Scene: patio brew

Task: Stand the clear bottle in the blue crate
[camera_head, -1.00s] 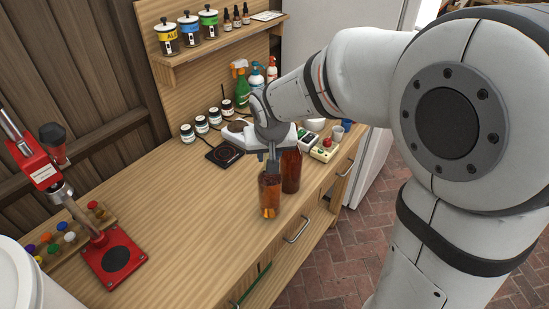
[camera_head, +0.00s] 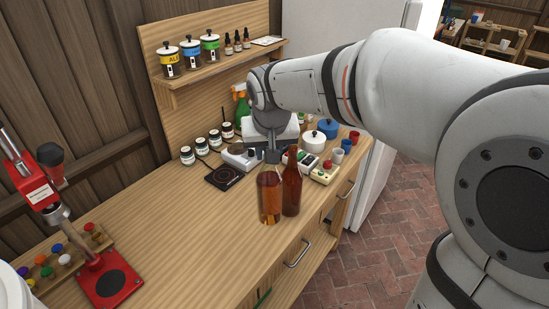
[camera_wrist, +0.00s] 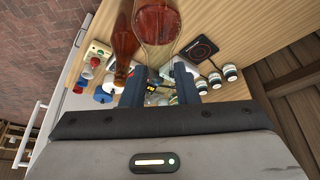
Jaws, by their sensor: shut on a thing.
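The clear bottle (camera_head: 269,198), with amber liquid in it, is upright over the front part of the wooden bench. My gripper (camera_head: 272,156) is shut on its neck from above. In the wrist view the clear bottle (camera_wrist: 158,22) extends away between the two fingers. I cannot tell whether its base touches the bench. A brown bottle (camera_head: 292,182) stands close beside it on the right, partly overlapped by it. No blue crate is in view.
A red capping press (camera_head: 108,282) stands at the left of the bench (camera_head: 190,245).

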